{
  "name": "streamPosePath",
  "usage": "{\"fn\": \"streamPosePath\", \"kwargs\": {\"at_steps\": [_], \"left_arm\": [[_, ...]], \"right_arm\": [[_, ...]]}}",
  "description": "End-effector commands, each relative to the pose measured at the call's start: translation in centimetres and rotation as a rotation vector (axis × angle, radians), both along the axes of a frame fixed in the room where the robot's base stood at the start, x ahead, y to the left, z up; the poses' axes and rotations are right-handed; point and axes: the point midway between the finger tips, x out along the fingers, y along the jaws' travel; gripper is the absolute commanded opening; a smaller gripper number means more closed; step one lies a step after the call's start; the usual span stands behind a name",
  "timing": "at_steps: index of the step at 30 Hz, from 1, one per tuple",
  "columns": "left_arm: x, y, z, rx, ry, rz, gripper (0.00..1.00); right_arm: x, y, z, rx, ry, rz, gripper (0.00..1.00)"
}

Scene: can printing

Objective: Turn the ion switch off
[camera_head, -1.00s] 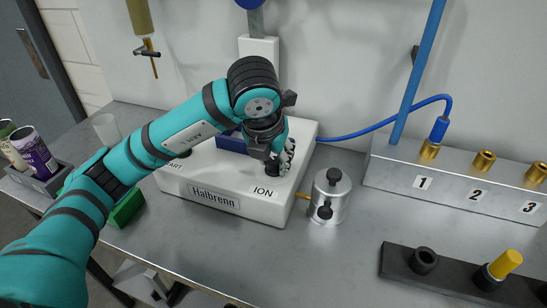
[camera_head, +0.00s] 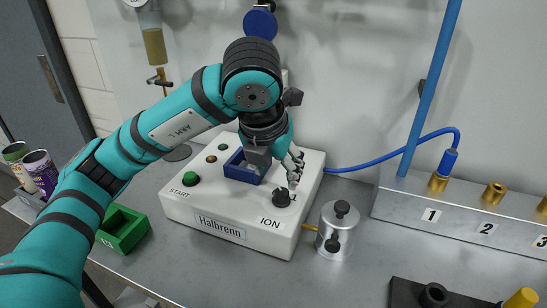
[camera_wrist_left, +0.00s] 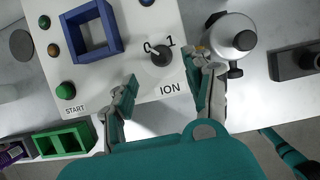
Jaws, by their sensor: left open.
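The ion switch is a black knob (camera_head: 282,198) on the white Halbrenn box (camera_head: 185,208), above the ION label. In the left wrist view, the knob (camera_wrist_left: 161,57) sits below the marks 0 and 1, and its light pointer line appears to lean toward the 0. My left gripper (camera_head: 294,170) is just behind and above the knob in the head view, apart from it. In the left wrist view, the two fingers of my left gripper (camera_wrist_left: 162,90) are spread wide with nothing between them. My right gripper is not seen.
The box also carries a green START button (camera_head: 190,179) and a blue square holder (camera_head: 241,170). A metal cylinder (camera_head: 338,228) stands close to its right. A green tray (camera_head: 122,230) lies to its left. A numbered fixture (camera_head: 400,208) stands at right. Bare table lies in front.

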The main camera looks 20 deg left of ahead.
Motion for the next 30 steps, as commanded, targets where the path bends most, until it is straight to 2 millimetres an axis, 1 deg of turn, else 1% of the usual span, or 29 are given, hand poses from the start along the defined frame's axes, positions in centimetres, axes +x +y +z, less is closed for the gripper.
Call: {"fn": "streamPosePath", "kwargs": {"at_steps": [1,3,8,23,26,30], "left_arm": [[-0.3,0.0,1.0,0.002,-0.006,0.0,0.53],[-0.7,0.0,2.0,0.002,-0.005,0.001,0.53],[-1.3,0.0,3.3,0.001,-0.002,0.0,0.53],[-1.5,0.0,3.6,0.0,0.001,0.0,0.53],[-1.5,0.0,4.5,0.0,0.0,0.0,0.53],[-1.5,0.0,7.1,0.0,0.0,0.0,0.53]], "right_arm": [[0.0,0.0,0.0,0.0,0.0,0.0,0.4],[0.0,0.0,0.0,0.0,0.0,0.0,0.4],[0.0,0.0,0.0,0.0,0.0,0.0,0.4],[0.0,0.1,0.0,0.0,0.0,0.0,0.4],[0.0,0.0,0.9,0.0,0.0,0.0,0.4],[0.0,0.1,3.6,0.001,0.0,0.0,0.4]]}}
